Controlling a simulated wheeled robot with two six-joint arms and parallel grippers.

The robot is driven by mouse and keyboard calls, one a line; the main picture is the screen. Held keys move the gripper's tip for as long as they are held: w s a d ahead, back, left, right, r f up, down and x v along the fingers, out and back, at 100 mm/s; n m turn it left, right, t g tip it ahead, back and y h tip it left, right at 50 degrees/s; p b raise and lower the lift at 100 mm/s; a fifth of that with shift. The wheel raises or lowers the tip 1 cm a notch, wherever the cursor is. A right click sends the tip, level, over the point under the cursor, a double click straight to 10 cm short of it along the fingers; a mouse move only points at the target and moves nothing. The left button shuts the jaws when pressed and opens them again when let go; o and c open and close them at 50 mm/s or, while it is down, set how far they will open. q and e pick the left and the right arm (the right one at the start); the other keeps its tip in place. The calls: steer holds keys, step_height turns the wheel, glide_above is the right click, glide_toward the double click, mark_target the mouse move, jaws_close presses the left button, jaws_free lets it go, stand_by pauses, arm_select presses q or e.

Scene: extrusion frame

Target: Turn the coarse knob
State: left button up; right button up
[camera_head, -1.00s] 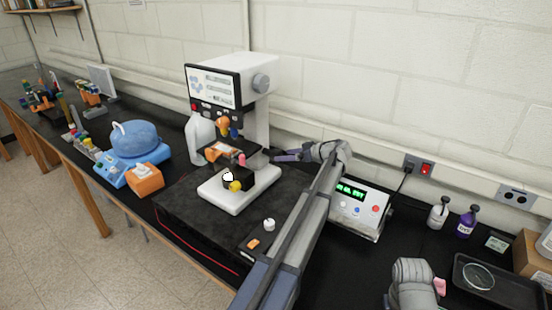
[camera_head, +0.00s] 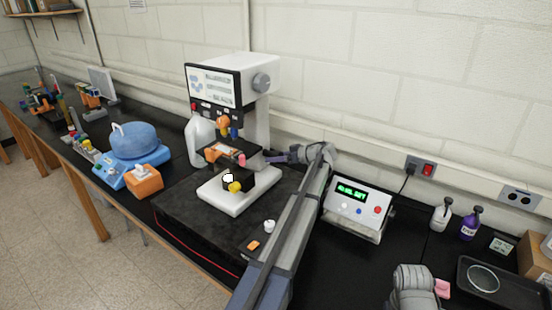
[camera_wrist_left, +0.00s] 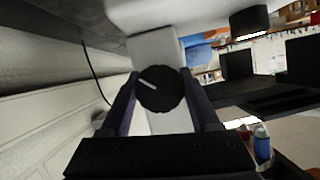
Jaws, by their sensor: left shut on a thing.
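In the left wrist view, a round black knob (camera_wrist_left: 160,88) with a white pointer line sits between the two fingers of my left gripper (camera_wrist_left: 160,95), on the white microscope body. The fingers are shut on its sides. In the head view, my left gripper (camera_head: 276,157) reaches the microscope's right side from the right, and this knob is hidden there. My right gripper is not in view.
A power box (camera_head: 357,205) with a green display stands right of my left arm. A blue round device (camera_head: 137,143) and an orange box (camera_head: 145,178) stand left of the microscope. Bottles (camera_head: 440,214) and a black tray (camera_head: 505,292) are at the right.

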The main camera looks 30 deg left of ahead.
arm_select(q)
steer(key=c, duration=0.7)
steer(key=shift+m, duration=0.3)
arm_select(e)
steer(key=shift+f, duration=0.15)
arm_select(q)
steer(key=shift+m+g, duration=0.5)
steer(key=shift+g, duration=0.1)
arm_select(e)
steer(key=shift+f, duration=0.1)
arm_select(q)
steer(key=o, duration=1.3)
steer(key=shift+d, duration=0.15)
arm_select(e)
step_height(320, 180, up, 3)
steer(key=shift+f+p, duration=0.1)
steer(key=shift+p, duration=1.15)
arm_select(q)
steer(key=v, duration=0.7)
steer(key=shift+d+r, duration=0.1)
steer(key=shift+d, duration=0.2)
